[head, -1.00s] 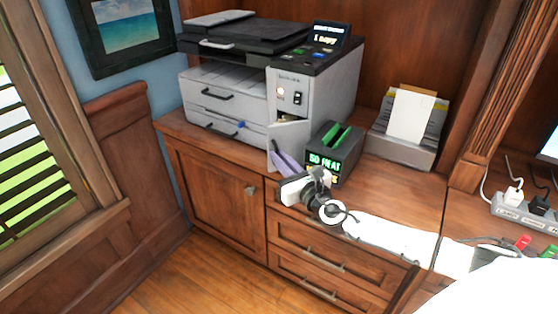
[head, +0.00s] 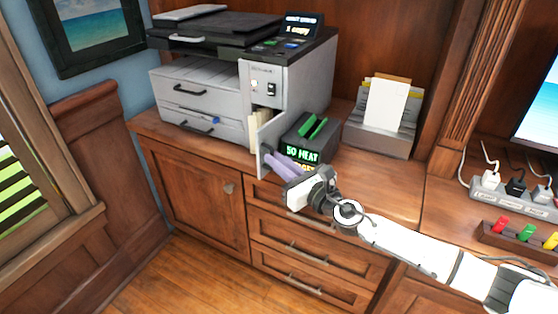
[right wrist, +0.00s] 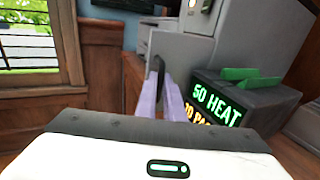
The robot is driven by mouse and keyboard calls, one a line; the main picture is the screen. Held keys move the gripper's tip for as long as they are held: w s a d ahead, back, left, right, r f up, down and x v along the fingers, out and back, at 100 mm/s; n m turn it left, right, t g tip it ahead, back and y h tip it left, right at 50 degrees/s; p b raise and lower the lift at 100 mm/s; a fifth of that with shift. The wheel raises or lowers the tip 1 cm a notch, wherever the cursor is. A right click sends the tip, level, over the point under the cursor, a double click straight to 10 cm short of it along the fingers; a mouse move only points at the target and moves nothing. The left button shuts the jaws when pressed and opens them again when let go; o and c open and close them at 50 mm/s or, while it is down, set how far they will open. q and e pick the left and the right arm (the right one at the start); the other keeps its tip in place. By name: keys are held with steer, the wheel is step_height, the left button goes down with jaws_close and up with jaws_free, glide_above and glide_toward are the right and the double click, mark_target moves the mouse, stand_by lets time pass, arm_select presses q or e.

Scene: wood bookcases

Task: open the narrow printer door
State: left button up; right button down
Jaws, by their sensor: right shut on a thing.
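The narrow printer door (head: 268,132) is a slim grey panel low on the printer's front right. It stands swung out from the printer (head: 292,75), and a pale interior shows behind it. My right gripper (head: 276,160) has lilac fingers and reaches the door's outer edge from the front. In the right wrist view its fingers (right wrist: 161,100) are closed around the dark door handle (right wrist: 155,75). The fingers partly hide the handle. My left gripper is not in view.
A dark box with green slots and a lit "50 HEAT" sign (head: 302,155) stands close right of the door. A paper holder (head: 380,138) and a power strip (head: 512,200) are farther right. Drawers (head: 310,245) lie below the counter.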

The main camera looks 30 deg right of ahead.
steer(key=shift+w+d+r+h, duration=0.1)
steer(key=shift+d+r+h, duration=0.05)
steer(key=shift+d, duration=0.35)
steer(key=shift+w+d+r+h, duration=0.1)
steer(key=shift+d+r+h, duration=0.05)
steer(key=shift+d, duration=0.3)
steer(key=c, duration=1.9)
jaws_free()
steer(key=shift+w+d+f+m, duration=0.1)
steer(key=shift+f+m, duration=0.05)
steer(key=shift+m, duration=0.15)
steer(key=shift+o, duration=0.2)
steer(key=shift+a+f, duration=0.1)
steer(key=shift+a, duration=0.3)
steer(key=shift+s, duration=0.2)
steer(key=s+d+b, duration=0.1)
steer(key=s, duration=0.9)
steer(key=shift+d, duration=0.4)
